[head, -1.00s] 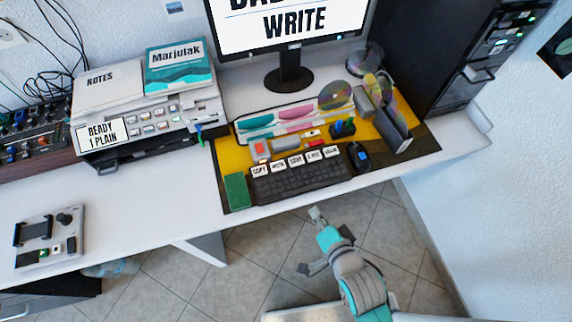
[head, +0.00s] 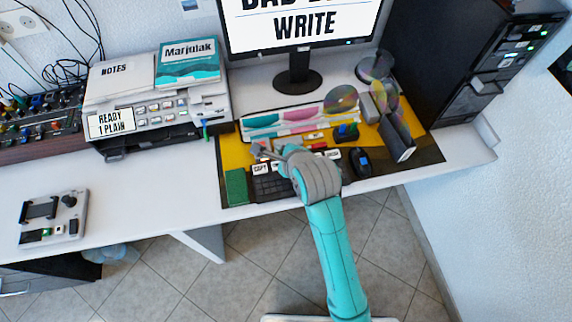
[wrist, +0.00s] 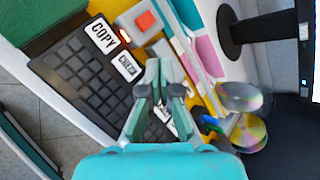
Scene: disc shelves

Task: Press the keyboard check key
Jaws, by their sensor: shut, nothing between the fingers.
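The dark keyboard (head: 270,188) lies on the yellow and black desk mat, partly hidden under my arm. It also shows in the wrist view (wrist: 82,72), with white label keys along its far edge. The COPY key (wrist: 102,36) reads clearly, and a second label key (wrist: 126,67) beside it is blurred. More white label keys are partly covered by my fingers, and I cannot read a check label. My gripper (head: 264,152) is shut and empty over the label-key side of the keyboard; its fingers (wrist: 158,68) show in the wrist view. I cannot tell whether they touch a key.
A grey box with a red-orange button (wrist: 145,21) sits beside the label keys. A green block (head: 236,187) is left of the keyboard, and a black mouse (head: 361,161) is right. A monitor (head: 298,28) stands behind; discs (head: 343,100) and a printer (head: 155,115) flank the mat.

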